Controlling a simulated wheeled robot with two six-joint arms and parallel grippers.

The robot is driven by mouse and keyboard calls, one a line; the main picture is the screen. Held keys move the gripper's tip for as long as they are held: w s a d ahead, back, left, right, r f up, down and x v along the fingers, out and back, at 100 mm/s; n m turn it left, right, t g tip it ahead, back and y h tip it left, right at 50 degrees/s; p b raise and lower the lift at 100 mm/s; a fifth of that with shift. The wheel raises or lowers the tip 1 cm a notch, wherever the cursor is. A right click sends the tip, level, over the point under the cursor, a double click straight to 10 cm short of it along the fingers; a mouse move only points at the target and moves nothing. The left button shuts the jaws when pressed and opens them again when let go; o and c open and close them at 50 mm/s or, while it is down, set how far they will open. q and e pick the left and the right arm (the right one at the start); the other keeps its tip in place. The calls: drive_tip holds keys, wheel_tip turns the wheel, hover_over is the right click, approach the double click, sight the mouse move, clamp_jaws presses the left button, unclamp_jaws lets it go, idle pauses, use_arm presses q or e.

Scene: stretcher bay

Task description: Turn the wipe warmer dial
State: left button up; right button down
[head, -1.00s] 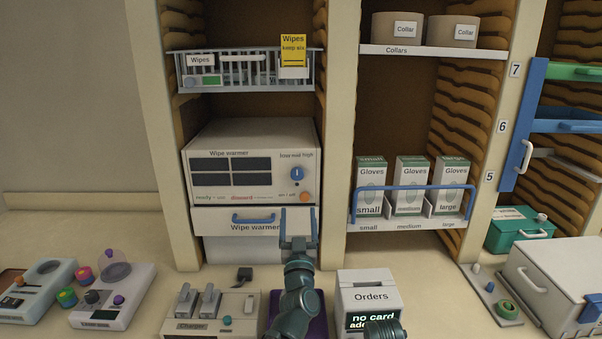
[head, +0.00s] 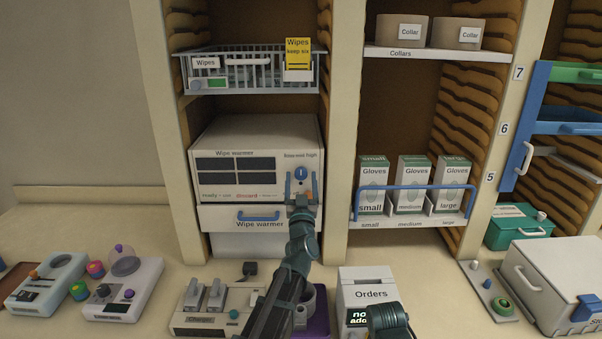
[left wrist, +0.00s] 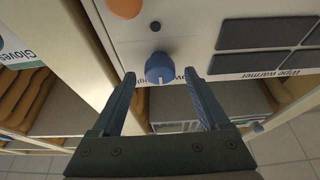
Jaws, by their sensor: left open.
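The wipe warmer (head: 226,149) is a white box in the left shelf bay, with dark windows on its front and a drawer with a blue handle below. Its blue dial (head: 301,173) sits at the upper right of the front. My left gripper (head: 301,188) is open in front of the panel, just around the dial's lower side in the head view. In the left wrist view the dial (left wrist: 159,68) shows a white mark and lies between and slightly beyond the open fingertips (left wrist: 163,82). I cannot tell whether the fingers touch it. My right gripper is not clearly seen.
An orange button (left wrist: 126,6) is close to the dial. A wire basket of wipes (head: 250,82) hangs above, and glove boxes (head: 413,186) stand to the right behind a blue rail. An orders box (head: 368,286) and a charger (head: 205,311) stand on the counter below.

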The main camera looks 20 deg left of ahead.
use_arm(q)
drive_tip(key=shift+w+a+r, duration=0.2)
drive_tip(key=shift+w+r, duration=0.05)
drive_tip(key=shift+w, duration=0.3)
clamp_jaws()
